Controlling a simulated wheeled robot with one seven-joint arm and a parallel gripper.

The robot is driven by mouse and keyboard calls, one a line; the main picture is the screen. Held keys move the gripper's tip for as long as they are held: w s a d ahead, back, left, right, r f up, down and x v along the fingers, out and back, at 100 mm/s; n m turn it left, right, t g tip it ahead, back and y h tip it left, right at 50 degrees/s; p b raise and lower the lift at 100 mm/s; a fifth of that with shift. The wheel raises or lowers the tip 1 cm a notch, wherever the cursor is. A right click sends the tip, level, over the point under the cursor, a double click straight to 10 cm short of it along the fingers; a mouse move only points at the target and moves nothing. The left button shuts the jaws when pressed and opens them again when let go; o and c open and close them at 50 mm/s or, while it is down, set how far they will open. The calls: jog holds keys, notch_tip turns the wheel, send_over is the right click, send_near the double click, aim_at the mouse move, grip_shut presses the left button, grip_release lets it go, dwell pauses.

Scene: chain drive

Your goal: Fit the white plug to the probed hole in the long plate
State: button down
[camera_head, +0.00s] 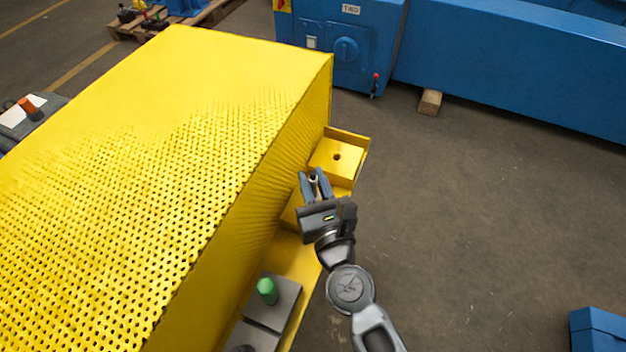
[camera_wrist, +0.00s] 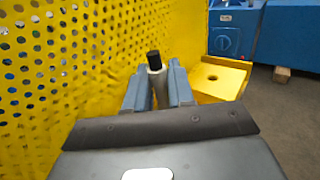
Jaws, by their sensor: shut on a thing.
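My gripper (camera_head: 314,178) is shut on a pale, whitish plug, which also shows in the wrist view (camera_wrist: 160,88). The plug has a black end (camera_wrist: 154,59) and stands roughly upright between the two blue-grey fingers. A yellow plate (camera_head: 327,166) with one dark round hole (camera_head: 337,157) lies just beyond the gripper in the head view. In the wrist view the plate (camera_wrist: 225,83) and its hole (camera_wrist: 211,78) are to the right of the plug, apart from it. My arm and gripper hide part of the yellow surface nearer to me.
A tall yellow perforated guard (camera_head: 200,140) stands close on the left of my gripper. A green plug (camera_head: 267,290) stands on a grey block (camera_head: 277,308) nearer to me. A blue machine (camera_head: 345,45) is at the back. Open floor (camera_head: 480,210) lies to the right.

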jog(key=shift+f+b, duration=1.95)
jog(key=shift+f, duration=0.05)
jog(key=c, duration=0.9)
grip_release()
jog(key=shift+s, duration=0.1)
jog(key=b+v, duration=0.1)
jog(key=v, duration=0.5)
jog(key=shift+s+d+f, duration=0.1)
jog(key=shift+s, duration=0.05)
jog(key=shift+s+d+b, duration=0.2)
jog(key=shift+s+b, duration=0.15)
jog(key=shift+s, duration=0.3)
